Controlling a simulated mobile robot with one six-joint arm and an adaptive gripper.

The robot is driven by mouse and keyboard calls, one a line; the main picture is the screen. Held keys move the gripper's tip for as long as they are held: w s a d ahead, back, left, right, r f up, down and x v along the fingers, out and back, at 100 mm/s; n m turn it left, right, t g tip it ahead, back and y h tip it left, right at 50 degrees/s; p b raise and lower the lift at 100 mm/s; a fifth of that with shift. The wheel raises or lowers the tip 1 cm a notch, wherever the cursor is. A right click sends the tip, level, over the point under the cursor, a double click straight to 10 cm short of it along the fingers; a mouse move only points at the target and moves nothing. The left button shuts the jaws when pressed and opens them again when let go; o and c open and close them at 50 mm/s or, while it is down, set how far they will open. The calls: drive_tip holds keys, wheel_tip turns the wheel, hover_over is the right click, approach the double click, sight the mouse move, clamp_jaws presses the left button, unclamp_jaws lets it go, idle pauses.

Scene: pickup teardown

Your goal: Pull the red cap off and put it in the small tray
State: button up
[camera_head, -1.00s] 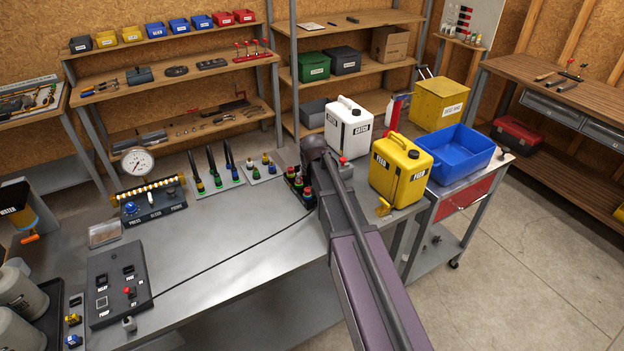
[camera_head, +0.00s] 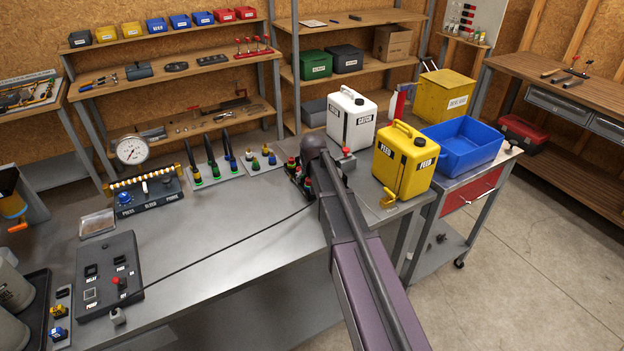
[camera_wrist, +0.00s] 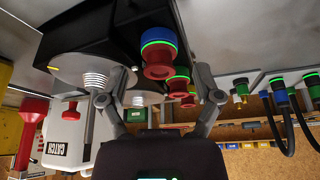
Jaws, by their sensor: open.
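In the wrist view, a red cap (camera_wrist: 158,60) sits below a blue collar with a lit green ring, on a dark block. Two more red caps (camera_wrist: 180,87) stand in a row behind it. My gripper (camera_wrist: 158,104) is open and empty, its fingers spread wide either side of the column of caps. I cannot tell whether the fingers touch anything. In the head view, the block with coloured fittings (camera_head: 296,176) is partly hidden by my arm, which also hides the gripper. The small tray (camera_head: 97,223) is shallow and lies on the bench at left.
A white CATCH jug (camera_head: 351,120) and a yellow FEED jug (camera_head: 404,162) stand right of my arm. A blue bin (camera_head: 462,147) is beyond. A pump control box (camera_head: 110,275) with a cable lies at left. The bench's middle (camera_head: 215,235) is mostly clear.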

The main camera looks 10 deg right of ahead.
drive_tip(key=shift+w+f, duration=0.15)
drive_tip(key=shift+f, duration=0.2)
clamp_jaws()
idle(0.5)
